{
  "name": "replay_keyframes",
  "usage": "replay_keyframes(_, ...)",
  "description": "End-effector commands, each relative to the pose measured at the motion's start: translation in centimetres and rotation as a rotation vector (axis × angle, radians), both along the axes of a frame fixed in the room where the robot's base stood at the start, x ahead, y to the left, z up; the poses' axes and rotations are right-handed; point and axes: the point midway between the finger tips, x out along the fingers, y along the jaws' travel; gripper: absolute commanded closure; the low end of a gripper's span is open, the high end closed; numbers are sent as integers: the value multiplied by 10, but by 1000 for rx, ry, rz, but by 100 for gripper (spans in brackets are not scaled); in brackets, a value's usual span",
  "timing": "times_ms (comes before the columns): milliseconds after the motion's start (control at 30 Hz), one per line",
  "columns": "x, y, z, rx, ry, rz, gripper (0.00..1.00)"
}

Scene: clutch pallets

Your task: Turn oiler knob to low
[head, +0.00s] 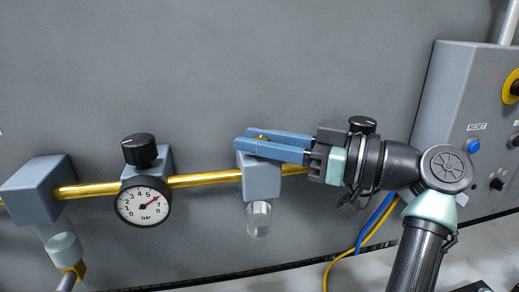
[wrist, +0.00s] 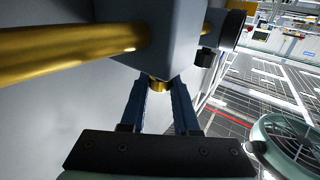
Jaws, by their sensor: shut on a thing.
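The oiler is a grey-blue block (head: 261,181) on the brass pipe, with a clear bowl (head: 258,218) hanging below it. Its small brass knob (head: 262,138) sits on top and is mostly hidden by the blue fingers. My gripper (head: 250,143) reaches in from the right and is shut on the knob, one finger on each side. In the wrist view the brass knob (wrist: 158,85) shows between the fingertips of my gripper (wrist: 157,90), against the face of the block (wrist: 172,40). No pointer or low mark on the knob can be read.
Left along the brass pipe (head: 90,189) stand a pressure gauge (head: 142,206) with a black knob (head: 139,150) above it, and another grey block (head: 38,188). A black knob (head: 362,125) shows behind my wrist. A control box (head: 465,110) stands at right. Blue and yellow hoses (head: 370,235) hang below.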

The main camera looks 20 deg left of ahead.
Motion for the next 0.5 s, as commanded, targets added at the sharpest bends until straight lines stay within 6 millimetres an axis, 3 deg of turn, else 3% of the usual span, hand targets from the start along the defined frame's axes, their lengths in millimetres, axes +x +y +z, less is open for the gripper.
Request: replay_keyframes(500,0,1,-2,-4,2,80,100)
